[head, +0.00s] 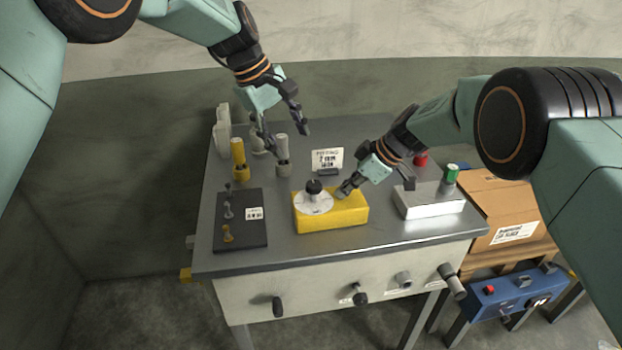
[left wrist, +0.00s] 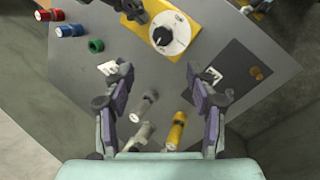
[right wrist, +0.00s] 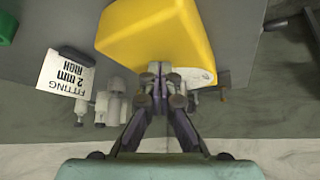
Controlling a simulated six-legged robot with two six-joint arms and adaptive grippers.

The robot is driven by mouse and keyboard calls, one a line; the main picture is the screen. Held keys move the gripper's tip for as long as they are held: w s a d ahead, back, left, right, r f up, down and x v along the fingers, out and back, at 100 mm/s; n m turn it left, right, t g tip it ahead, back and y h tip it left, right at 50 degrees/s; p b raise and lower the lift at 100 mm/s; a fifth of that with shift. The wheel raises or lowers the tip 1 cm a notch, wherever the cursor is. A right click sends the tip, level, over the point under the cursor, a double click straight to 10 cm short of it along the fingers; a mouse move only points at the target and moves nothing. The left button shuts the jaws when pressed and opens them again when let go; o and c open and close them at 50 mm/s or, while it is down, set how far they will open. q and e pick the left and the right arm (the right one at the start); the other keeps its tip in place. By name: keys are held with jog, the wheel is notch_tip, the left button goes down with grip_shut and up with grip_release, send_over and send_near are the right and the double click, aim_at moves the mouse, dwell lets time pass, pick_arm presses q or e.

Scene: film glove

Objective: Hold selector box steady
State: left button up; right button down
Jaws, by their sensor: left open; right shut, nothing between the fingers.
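The yellow selector box (head: 345,213) sits on the grey table, with a white dial and black knob (head: 314,187) on its top left part. It also shows in the left wrist view (left wrist: 201,12) and the right wrist view (right wrist: 150,35). My right gripper (head: 343,192) is shut with nothing between its fingers, its tips at the box's top right part; the right wrist view shows the closed tips (right wrist: 160,72) against or just over the box. I cannot tell if they press on it. My left gripper (head: 284,138) is open and empty, above the table behind the box.
A dark panel (head: 232,236) with small levers lies left of the box. Yellow (head: 238,160) and grey (head: 282,158) cylinders stand behind it. A sign card (head: 327,159) stands behind the box. A white block (head: 430,201) is to the right, near a cardboard box (head: 505,215).

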aim_at(315, 185)
pick_arm(q)
jog(key=d+f+n, duration=0.1)
jog(key=f+n, duration=0.2)
jog(key=n, duration=0.1)
jog(key=d+f+n, duration=0.2)
jog(key=f+n, duration=0.1)
jog(key=f, duration=0.1)
jog(key=d+f+n, duration=0.1)
jog(key=f+n, duration=0.3)
jog(key=shift+w+d+n, duration=0.25)
jog(key=shift+w+n, duration=0.05)
jog(key=shift+w, duration=0.1)
jog(key=shift+c, duration=0.2)
jog(key=c, duration=1.1)
jog(key=shift+g, duration=0.3)
jog(key=shift+w+d+m+g, duration=0.1)
jog(key=shift+m+g, duration=0.4)
jog(key=shift+m, duration=0.9)
jog(key=shift+m+g, duration=0.5)
jog(key=shift+m, duration=1.3)
